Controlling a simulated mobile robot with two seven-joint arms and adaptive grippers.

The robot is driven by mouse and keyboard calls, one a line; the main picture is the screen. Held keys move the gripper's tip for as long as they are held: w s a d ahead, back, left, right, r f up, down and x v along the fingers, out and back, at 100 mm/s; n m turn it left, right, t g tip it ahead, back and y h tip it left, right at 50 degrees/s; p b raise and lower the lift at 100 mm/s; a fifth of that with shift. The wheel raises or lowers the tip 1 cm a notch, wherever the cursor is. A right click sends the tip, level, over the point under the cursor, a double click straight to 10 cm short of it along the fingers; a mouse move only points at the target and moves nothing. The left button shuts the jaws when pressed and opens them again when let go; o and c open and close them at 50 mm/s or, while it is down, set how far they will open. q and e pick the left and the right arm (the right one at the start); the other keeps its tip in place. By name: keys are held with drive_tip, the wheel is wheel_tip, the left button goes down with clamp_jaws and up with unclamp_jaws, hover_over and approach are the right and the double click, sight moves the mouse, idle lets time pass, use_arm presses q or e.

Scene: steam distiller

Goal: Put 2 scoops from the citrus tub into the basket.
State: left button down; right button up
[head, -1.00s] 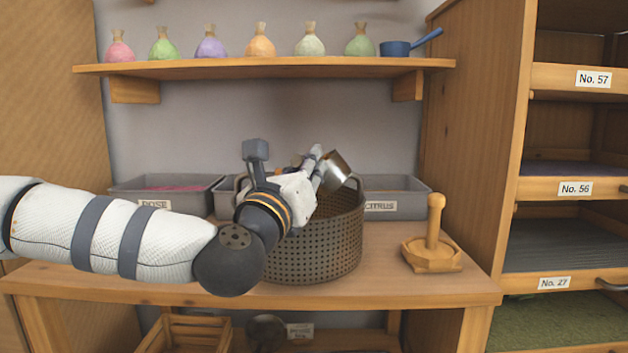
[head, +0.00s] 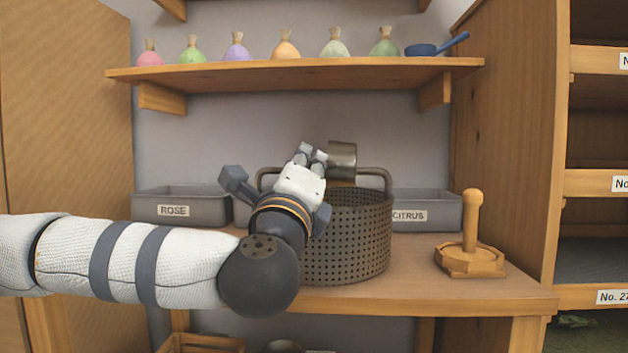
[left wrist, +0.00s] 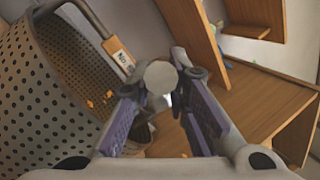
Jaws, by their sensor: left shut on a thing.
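My left gripper (head: 312,158) is shut on a metal scoop (head: 342,160), whose cup is above the back rim of the basket; I cannot tell what the cup holds. In the left wrist view, the fingers (left wrist: 162,95) close around a part with a pale round end. The dark perforated basket (head: 350,240) stands on the bench, partly behind my arm. Its wall also shows in the left wrist view (left wrist: 35,95), with small orange bits near its inner wall. The grey citrus tub (head: 445,215) is behind it on the right, its contents hidden. My right gripper is out of view.
The grey rose tub (head: 195,207) stands at the back left, and another tub is mostly hidden behind my gripper. A wooden stamp-like tool (head: 471,245) stands at the right. Above, a shelf (head: 300,74) carries several coloured pouches and a blue pan (head: 425,50).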

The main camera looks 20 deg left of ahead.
use_arm(q)
drive_tip(key=f+n+g+y+b, duration=0.1)
drive_tip(key=n+b, duration=0.2)
drive_tip(key=n, duration=0.1)
drive_tip(key=a+f+n+g+y+b, duration=0.1)
drive_tip(key=n+y+b, duration=0.1)
drive_tip(key=n+b, duration=0.1)
drive_tip(key=a+f+n+y+b, duration=0.1)
drive_tip(key=n+y+b, duration=0.1)
drive_tip(key=n, duration=0.3)
drive_tip(key=shift+s+a+f+g+b, duration=0.15)
drive_tip(key=shift+s+a+g+b, duration=0.2)
drive_tip(key=shift+b, duration=0.4)
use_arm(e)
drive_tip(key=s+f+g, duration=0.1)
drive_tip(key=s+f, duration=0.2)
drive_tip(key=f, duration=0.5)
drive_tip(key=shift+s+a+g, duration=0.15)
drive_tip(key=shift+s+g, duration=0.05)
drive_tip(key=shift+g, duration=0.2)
use_arm(q)
drive_tip(key=shift+d, duration=0.1)
